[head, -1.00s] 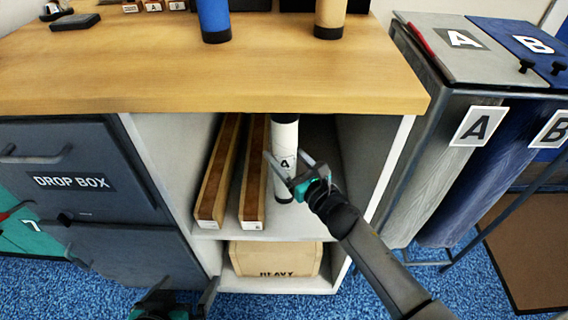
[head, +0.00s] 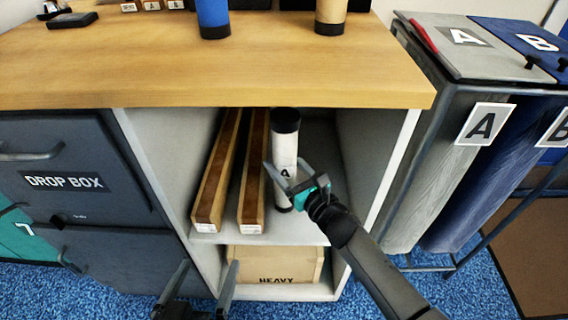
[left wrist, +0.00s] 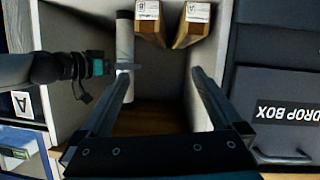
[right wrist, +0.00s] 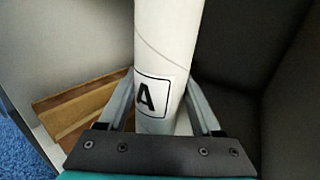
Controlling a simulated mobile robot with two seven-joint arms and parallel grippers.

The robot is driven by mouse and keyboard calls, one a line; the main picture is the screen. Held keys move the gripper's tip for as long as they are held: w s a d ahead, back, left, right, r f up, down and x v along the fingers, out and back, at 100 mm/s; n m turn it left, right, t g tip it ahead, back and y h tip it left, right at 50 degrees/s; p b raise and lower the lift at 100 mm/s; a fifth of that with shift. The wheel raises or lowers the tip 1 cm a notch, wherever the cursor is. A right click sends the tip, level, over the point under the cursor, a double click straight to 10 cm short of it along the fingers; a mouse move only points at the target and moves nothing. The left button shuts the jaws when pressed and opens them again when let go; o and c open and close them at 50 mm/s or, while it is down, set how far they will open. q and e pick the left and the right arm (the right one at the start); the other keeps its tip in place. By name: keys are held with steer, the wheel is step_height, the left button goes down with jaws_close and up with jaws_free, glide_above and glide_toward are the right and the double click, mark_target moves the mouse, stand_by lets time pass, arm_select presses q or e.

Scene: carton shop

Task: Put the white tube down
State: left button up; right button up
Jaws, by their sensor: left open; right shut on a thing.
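The white tube (head: 285,150) has black end caps and an "A" label. It stands upright in the open shelf compartment under the wooden counter, with its lower end at or near the shelf board (head: 305,231); I cannot tell whether it touches. My right gripper (head: 283,180) is shut on the tube around its lower half. The tube also fills the middle of the right wrist view (right wrist: 166,60) between the fingers, and it shows in the left wrist view (left wrist: 124,50). My left gripper (head: 205,276) is open and empty, low in front of the cabinet.
Two long brown cartons (head: 218,180) lie side by side left of the tube. A box marked HEAVY (head: 275,266) is below. The DROP BOX drawer unit (head: 60,183) is at left. Bins A (head: 425,160) and B stand at right. A blue tube (head: 213,18) stands on the counter.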

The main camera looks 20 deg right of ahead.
steer(key=o, duration=1.4)
steer(key=shift+f, duration=0.1)
arm_select(q)
steer(key=shift+d+r+t, duration=0.15)
steer(key=shift+t, duration=0.15)
